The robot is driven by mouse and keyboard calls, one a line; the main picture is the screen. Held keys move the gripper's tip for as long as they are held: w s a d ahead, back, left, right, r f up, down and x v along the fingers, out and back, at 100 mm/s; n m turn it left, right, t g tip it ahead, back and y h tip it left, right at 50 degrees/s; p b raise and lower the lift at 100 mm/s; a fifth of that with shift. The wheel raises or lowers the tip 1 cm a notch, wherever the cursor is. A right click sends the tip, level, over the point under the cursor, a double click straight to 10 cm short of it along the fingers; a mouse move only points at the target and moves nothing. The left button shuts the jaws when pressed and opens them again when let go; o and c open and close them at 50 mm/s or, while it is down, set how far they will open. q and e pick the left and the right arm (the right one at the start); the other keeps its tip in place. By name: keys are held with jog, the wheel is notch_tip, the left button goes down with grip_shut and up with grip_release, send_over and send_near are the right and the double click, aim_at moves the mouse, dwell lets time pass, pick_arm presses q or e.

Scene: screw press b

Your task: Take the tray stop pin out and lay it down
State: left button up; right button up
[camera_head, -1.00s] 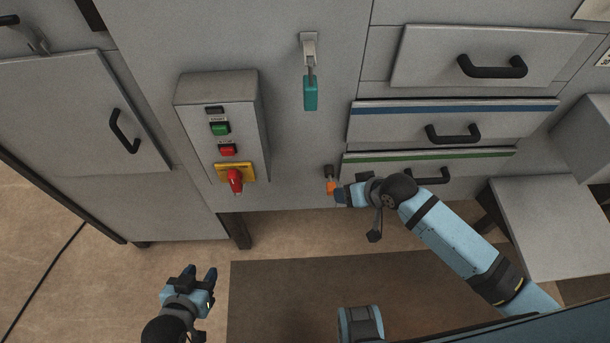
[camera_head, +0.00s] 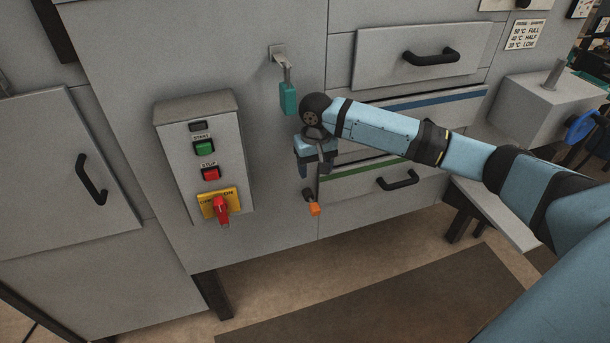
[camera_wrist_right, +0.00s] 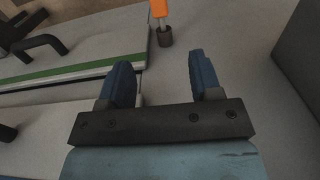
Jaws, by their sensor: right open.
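The tray stop pin shows as an orange grip (camera_head: 314,209) at the cabinet front, beside the lower drawers. Its dark socket (camera_head: 308,195) is on the panel. In the right wrist view, the orange pin (camera_wrist_right: 159,8) is cut by the top edge, with a short metal shaft at the dark collar (camera_wrist_right: 165,37). My right gripper (camera_head: 318,169) is just above the pin in the head view, fingers pointing down. In the wrist view, my right gripper (camera_wrist_right: 159,62) is open and empty, with the pin beyond its fingertips and apart from them. My left gripper is out of view.
A green-striped drawer (camera_head: 350,178) with a black handle (camera_head: 398,181) is right of the pin. A teal tag (camera_head: 288,98) hangs above, close to my right wrist. A control box (camera_head: 205,150) with a red switch stands out at the left. The panel between is bare.

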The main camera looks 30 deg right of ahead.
aim_at(314, 205)
notch_tip(314, 205, down, 13)
jog(key=shift+d+r+b, duration=0.1)
jog(key=shift+r+b, duration=0.05)
jog(key=shift+b, duration=0.9)
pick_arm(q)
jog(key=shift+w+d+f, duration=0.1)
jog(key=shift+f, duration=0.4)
pick_arm(e)
jog(key=shift+f, duration=0.5)
grip_shut()
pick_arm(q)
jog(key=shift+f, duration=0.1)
pick_arm(e)
jog(key=shift+s+r, duration=0.1)
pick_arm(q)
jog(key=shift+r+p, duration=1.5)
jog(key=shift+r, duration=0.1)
pick_arm(e)
jog(key=shift+s+a, duration=0.2)
jog(key=shift+s, duration=0.5)
jog(key=shift+s+a, duration=0.2)
jog(key=shift+s, duration=0.5)
